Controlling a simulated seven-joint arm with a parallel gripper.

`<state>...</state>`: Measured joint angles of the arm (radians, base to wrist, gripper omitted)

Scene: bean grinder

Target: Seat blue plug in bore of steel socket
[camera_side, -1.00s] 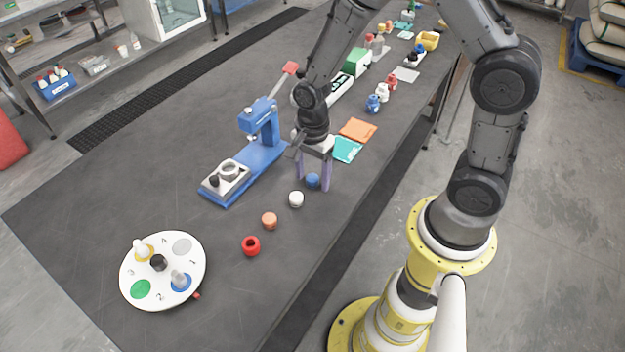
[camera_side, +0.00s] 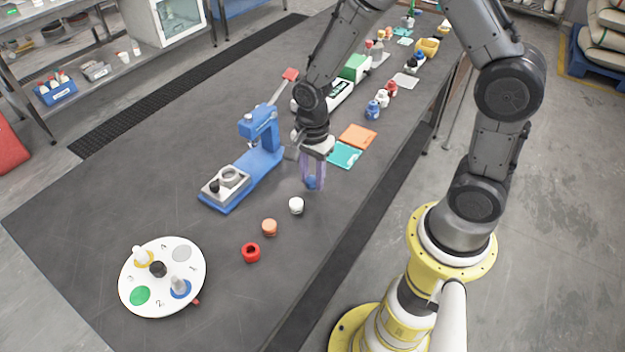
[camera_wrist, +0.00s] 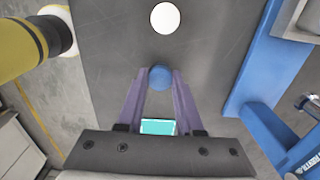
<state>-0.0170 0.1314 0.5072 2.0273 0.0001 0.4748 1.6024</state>
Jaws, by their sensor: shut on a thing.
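The blue plug (camera_side: 310,183) is between the fingertips of my gripper (camera_side: 314,186), at or close to the table top. In the wrist view the blue plug (camera_wrist: 160,77) shows between the two purple fingers, and my gripper (camera_wrist: 160,80) is shut on it. The steel socket (camera_side: 231,175) is a ring on the grey plate of the blue press (camera_side: 258,150), to the left of my gripper. Its bore opens upward. I cannot tell whether the plug touches the table.
A white plug (camera_side: 296,205), an orange plug (camera_side: 269,227) and a red ring (camera_side: 251,252) lie in a row toward the front. A white round dial (camera_side: 163,302) stands at front left. Teal (camera_side: 345,155) and orange cards lie behind my gripper.

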